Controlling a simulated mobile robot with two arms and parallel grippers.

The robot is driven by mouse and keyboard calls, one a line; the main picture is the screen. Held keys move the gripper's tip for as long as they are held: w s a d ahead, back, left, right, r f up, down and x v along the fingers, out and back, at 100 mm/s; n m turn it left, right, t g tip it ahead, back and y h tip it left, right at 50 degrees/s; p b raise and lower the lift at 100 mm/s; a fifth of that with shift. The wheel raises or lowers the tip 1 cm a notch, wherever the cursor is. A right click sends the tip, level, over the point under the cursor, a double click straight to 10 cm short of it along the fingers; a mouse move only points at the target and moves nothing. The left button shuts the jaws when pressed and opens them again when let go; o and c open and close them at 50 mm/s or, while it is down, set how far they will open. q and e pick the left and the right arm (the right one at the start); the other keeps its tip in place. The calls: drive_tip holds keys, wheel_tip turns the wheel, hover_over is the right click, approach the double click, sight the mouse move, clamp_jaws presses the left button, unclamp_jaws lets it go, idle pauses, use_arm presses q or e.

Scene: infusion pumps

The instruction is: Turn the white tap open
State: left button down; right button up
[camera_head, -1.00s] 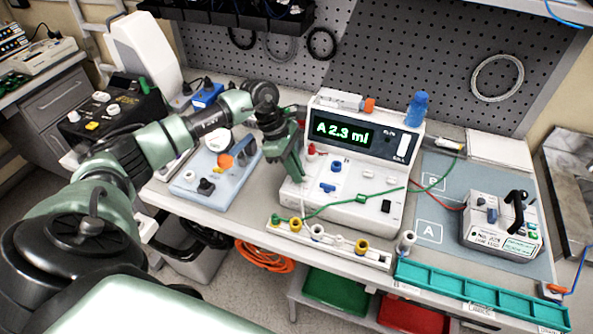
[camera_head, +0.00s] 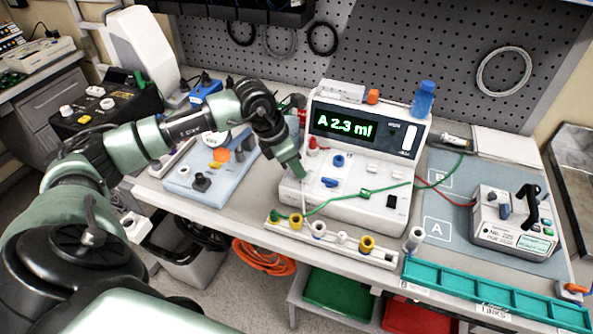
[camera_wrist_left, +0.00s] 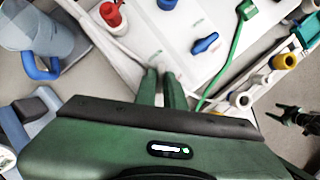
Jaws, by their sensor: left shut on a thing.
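The infusion pump (camera_head: 350,205) is a white unit with a green display reading "A 2.3 ml". My left gripper (camera_head: 297,172) reaches down to the left side of its sloping panel. In the left wrist view, its green fingers (camera_wrist_left: 161,72) are shut on a small pale part, which appears to be the white tap; the fingers hide nearly all of it. A red tap (camera_wrist_left: 111,14) and a blue lever (camera_wrist_left: 205,43) stand apart from the fingers. A dark forked shape at the right edge of the wrist view looks like my right gripper (camera_wrist_left: 290,114), open and empty.
A green line (camera_head: 345,202) crosses the pump's front. A port rail (camera_head: 330,241) lies along the near edge. A blue-grey board with knobs (camera_head: 212,182) is left; a teal tray (camera_head: 490,296) and small white unit (camera_head: 512,224) are right.

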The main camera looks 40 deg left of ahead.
use_arm(q)
drive_tip(key=shift+n+y+b, duration=0.3)
drive_tip(key=shift+n+b, duration=0.05)
drive_tip(key=shift+n, duration=0.25)
drive_tip(key=c, duration=1.5)
unclamp_jaws()
drive_tip(key=shift+r, duration=0.1)
drive_tip(key=b+v, duration=0.2)
drive_tip(key=v, duration=0.5)
drive_tip(key=shift+s+r, duration=0.2)
drive_tip(key=shift+r, duration=0.1)
drive_tip(key=shift+f, duration=0.1)
